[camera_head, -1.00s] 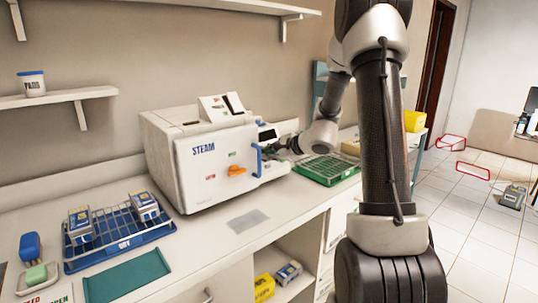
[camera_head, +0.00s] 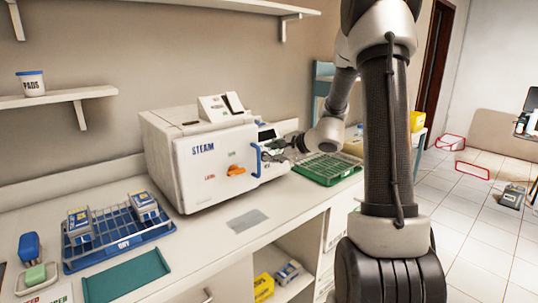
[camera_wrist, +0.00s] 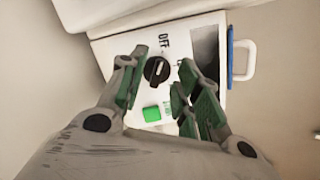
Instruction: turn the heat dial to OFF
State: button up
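The heat dial (camera_wrist: 156,71) is a round black knob with a pale mark, on the white face of a small device (camera_wrist: 115,48). The word "Off" is printed just above the dial in the wrist view; another label is partly hidden by my right finger. My gripper (camera_wrist: 157,66) is open, its green-padded fingers on either side of the dial, seemingly not touching it. In the head view my gripper (camera_head: 285,143) is in front of the device with the dark screen (camera_head: 266,135), and the dial cannot be made out there.
A green button (camera_wrist: 151,113) sits below the dial. A white steam sterilizer (camera_head: 205,165) with a blue handle stands left of my gripper. A green rack (camera_head: 328,168) lies to the right. A blue rack (camera_head: 120,240) holds packs at the left.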

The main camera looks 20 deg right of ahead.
jog(key=v, duration=0.9)
jog(key=shift+s, duration=0.2)
jog(key=shift+r, duration=0.15)
jog(key=s+a+f+n+g, duration=0.2)
jog(key=s+n+g, duration=0.25)
jog(key=s, duration=0.55)
jog(key=s+a+f+n+g, duration=0.2)
jog(key=s+n+g, duration=0.3)
jog(key=s, duration=0.6)
jog(key=s+a+r+n+t+h, duration=0.2)
jog(key=s+r+n+h, duration=0.3)
jog(key=s+r+n, duration=0.3)
jog(key=shift+r+n, duration=0.55)
jog(key=shift+n, duration=0.7)
